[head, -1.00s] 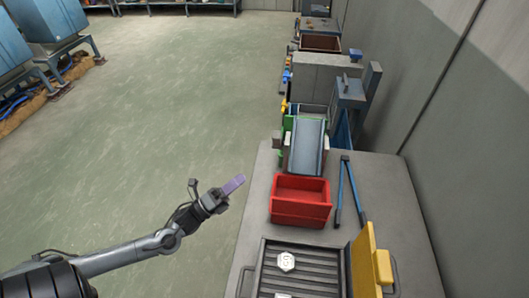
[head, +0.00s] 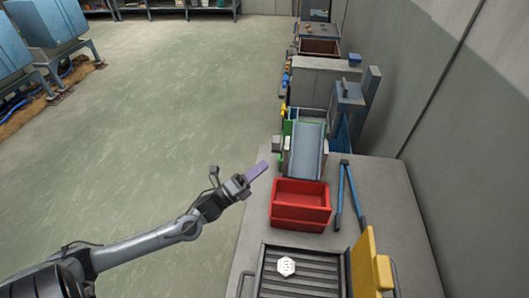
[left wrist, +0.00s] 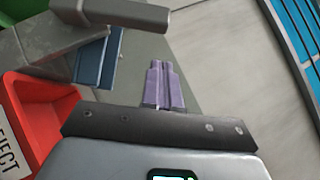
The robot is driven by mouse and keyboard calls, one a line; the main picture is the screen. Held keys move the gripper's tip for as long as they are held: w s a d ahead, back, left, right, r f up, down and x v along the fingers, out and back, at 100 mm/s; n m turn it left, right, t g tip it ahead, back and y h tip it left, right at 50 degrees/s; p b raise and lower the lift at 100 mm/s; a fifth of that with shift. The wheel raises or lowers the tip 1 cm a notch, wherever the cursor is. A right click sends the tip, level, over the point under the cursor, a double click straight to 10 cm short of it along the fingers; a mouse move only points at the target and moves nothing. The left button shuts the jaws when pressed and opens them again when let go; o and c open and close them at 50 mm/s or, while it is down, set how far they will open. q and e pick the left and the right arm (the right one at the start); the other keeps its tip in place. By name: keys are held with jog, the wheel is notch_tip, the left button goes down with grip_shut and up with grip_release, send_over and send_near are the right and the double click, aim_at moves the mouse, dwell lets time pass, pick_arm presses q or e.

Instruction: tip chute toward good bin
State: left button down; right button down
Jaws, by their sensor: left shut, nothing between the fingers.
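The chute (head: 305,150), a sloped blue-grey trough with pale side walls, stands behind the red bin (head: 300,197) at the far end of the table. A green bin (head: 287,128) shows partly beside and behind the chute, mostly hidden by it. My left gripper (head: 262,167), with purple fingers, is shut and empty in the air left of the chute and red bin, apart from both. Its fingers also show in the left wrist view (left wrist: 163,86). There the red bin (left wrist: 30,115) bears a partly cut-off label reading "EJECT". My right gripper is out of view.
A slatted tray (head: 315,262) with a pale hexagonal piece (head: 286,266) and a yellow upright plate (head: 368,262) are at the near end of the grey table (head: 395,200). Blue-handled bars (head: 347,190) lie right of the red bin. Open floor (head: 140,120) lies left.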

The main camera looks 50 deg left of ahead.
pick_arm(q)
jog(key=shift+w+a+r, duration=0.3)
jog(key=shift+w+r, duration=0.15)
jog(key=shift+w, duration=0.2)
jog(key=shift+w+a+r, duration=0.25)
jog(key=shift+w+r, duration=0.25)
jog(key=shift+w, duration=0.15)
jog(key=shift+w+a+r, duration=0.3)
jog(key=shift+w+r, duration=0.15)
jog(key=shift+w, duration=0.2)
